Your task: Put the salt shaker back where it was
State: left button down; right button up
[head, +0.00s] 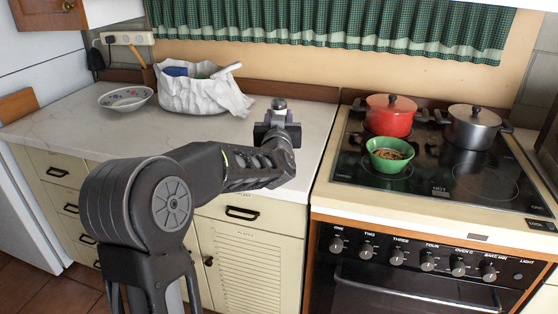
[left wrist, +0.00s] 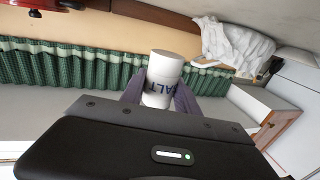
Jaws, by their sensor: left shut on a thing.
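The salt shaker (left wrist: 164,70) is a white cylinder with dark lettering, seen in the left wrist view, which is upside down. My left gripper (left wrist: 158,96) is shut on it, with one finger on each side. In the head view my left gripper (head: 279,124) is over the right part of the pale countertop (head: 70,125), left of the stove. A small grey top (head: 279,104), probably the shaker's, shows above the fingers there; the rest is hidden. I cannot tell whether the shaker touches the counter. My right gripper is not in view.
A patterned bowl (head: 126,104) and a white cloth-lined basket (head: 190,98) stand at the back left of the counter. On the stove (head: 440,195) are a red pot (head: 390,122), a grey pot (head: 472,132) and a green bowl (head: 390,165) of food. The counter's front left is clear.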

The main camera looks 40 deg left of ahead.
pick_arm(q)
notch_tip(320, 180, down, 6)
jog(key=shift+w+a+r+b, duration=0.1)
jog(key=shift+r+b, duration=0.05)
jog(key=shift+b, duration=0.4)
jog(key=shift+f, duration=0.3)
jog(key=shift+f, duration=1.85)
jog(key=shift+f+b, duration=0.2)
jog(key=shift+b, duration=0.2)
jog(key=c, duration=0.9)
grip_release()
